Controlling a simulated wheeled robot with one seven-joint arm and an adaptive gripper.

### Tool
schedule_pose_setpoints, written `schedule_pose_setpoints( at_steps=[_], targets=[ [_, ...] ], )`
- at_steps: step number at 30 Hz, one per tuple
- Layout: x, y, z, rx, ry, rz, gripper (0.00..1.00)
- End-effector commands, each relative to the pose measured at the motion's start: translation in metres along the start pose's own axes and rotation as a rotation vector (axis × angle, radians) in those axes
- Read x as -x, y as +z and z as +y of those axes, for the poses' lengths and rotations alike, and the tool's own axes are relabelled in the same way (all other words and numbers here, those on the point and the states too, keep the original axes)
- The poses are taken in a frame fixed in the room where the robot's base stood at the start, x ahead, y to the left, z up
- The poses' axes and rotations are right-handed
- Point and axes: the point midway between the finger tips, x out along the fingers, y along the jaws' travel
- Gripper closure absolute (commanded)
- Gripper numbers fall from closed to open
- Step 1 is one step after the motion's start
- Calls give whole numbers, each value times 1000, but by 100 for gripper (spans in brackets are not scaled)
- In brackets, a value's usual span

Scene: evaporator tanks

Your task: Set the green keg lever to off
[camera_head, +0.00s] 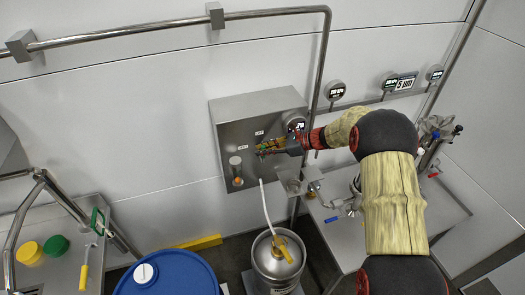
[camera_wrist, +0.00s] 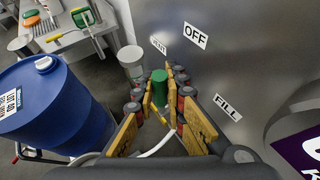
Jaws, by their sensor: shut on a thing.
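The green lever (camera_wrist: 159,84) stands between the two yellow-padded fingers of my gripper (camera_wrist: 160,103) in the wrist view, with a finger on each side. My gripper is shut on it. In the head view my gripper (camera_head: 266,147) is at the front of the steel panel box (camera_head: 228,112), and its fingers mostly hide the lever. The OFF label (camera_wrist: 195,36) is on the panel above and right of the lever in the wrist view, and the FILL label (camera_wrist: 227,107) lies lower right. A third label (camera_wrist: 158,45) is partly hidden. The lever's exact setting is unclear.
A grey-capped fitting (camera_head: 236,165) is left of my gripper on the panel. A white hose (camera_head: 266,207) runs down to the steel keg (camera_head: 268,264). A blue drum (camera_head: 180,277) stands left of the keg. A round gauge (camera_head: 293,122) is close to my wrist.

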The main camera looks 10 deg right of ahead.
Motion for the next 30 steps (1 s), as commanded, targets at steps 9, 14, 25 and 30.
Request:
schedule_pose_setpoints(
  at_steps=[9,14,25,30],
  targets=[
    [0,0,0,-1,-1,1,84],
    [0,0,0,0,-1,1,80],
    [15,0,-2,0,-4,1,80],
    [47,0,-2,1,-5,1,80]
  ],
)
